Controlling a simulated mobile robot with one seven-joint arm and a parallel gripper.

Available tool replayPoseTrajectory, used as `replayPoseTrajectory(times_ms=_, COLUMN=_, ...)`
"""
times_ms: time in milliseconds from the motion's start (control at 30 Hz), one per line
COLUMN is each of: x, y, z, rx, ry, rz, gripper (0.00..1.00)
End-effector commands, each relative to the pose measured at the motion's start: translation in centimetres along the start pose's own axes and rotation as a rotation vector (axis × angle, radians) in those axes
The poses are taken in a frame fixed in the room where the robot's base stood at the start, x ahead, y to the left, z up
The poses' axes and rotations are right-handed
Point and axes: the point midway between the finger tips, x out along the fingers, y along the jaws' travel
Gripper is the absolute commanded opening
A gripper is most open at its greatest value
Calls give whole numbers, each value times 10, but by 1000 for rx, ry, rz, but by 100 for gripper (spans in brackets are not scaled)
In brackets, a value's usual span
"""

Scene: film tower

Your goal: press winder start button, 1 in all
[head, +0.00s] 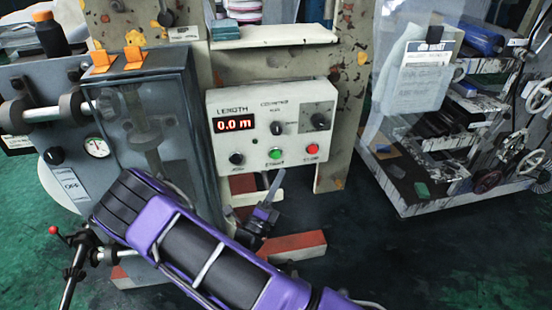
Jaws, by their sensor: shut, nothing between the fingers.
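The winder's control box (234,118) is pale and hangs on the tan machine frame, with a red display (233,124) reading 0.0 m under the word LENGTH. A green button (275,153), the likely start button, sits low on its front. A red button (312,149) is to its right and a black knob (236,158) to its left. My gripper (276,178) is shut and empty, its fingers pointing up just below the green button in the picture. I cannot tell the depth gap between them. My purple arm partly hides the area below the box.
A grey cabinet (172,90) with a gauge (96,147) and orange clips stands left of the box. A red-knobbed lever (54,230) is at lower left. A cluttered shelf cart (460,185) stands at right behind a clear sheet. Green floor (420,260) is open at lower right.

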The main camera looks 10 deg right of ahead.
Motion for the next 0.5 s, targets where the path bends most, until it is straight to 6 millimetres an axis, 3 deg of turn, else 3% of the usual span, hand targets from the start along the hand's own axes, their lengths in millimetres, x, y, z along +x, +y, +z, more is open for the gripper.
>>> replayPoseTrajectory(times_ms=200, x=21, y=16, z=15, rx=2, ry=1, rz=-2, gripper=0)
replayPoseTrajectory(times_ms=500, x=34, y=24, z=25, rx=0, ry=0, rz=-1, gripper=0)
